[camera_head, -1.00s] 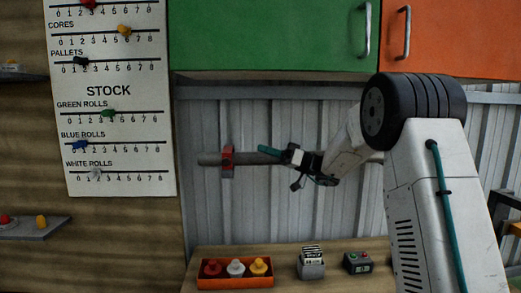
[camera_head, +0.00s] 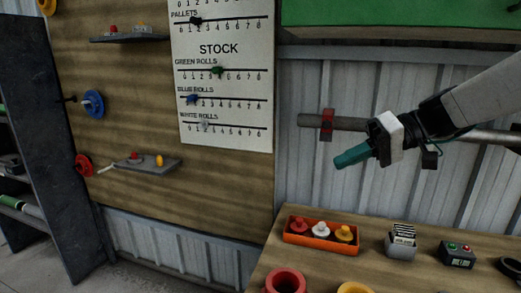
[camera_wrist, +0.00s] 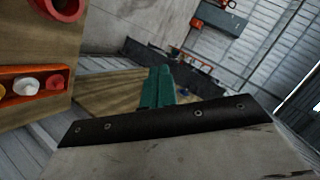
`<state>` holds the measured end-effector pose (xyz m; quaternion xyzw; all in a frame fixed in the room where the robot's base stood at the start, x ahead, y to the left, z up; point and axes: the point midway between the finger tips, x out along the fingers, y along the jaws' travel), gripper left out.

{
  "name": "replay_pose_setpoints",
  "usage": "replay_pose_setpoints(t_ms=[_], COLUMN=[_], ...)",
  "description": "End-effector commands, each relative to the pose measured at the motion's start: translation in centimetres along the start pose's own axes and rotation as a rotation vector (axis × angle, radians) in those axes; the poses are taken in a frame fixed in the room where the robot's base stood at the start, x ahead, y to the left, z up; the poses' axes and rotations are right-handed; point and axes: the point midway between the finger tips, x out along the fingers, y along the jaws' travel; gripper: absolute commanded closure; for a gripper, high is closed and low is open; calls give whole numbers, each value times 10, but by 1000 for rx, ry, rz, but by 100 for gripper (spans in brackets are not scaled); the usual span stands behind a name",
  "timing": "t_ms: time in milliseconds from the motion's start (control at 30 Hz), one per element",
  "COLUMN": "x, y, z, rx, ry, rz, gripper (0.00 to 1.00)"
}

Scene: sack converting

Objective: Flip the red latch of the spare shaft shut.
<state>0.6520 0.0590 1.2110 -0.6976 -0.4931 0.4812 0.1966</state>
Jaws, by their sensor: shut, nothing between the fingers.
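The spare shaft (camera_head: 350,124) is a grey horizontal bar along the corrugated wall in the head view. The red latch (camera_head: 327,123) sits around it near its left end; whether it is open or shut is too small to tell. My gripper (camera_head: 340,162) comes in from the right, in front of the shaft. Its teal fingers are closed together and empty, pointing left and down. In the picture the tips lie below and slightly right of the latch, with a visible gap. The wrist view shows the closed fingers (camera_wrist: 158,84); I cannot make out the latch there.
A green cabinet (camera_head: 400,14) hangs above. A stock board (camera_head: 225,130) is to the left.

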Motion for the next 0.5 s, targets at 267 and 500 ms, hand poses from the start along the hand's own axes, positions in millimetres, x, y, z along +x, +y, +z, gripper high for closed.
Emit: replay_pose_setpoints(t_ms=[267,500], x=[8,-19], y=[-22,-5], z=[151,241], rx=[248,357], ry=[-271,-274], rz=[470,882], gripper=[100,100])
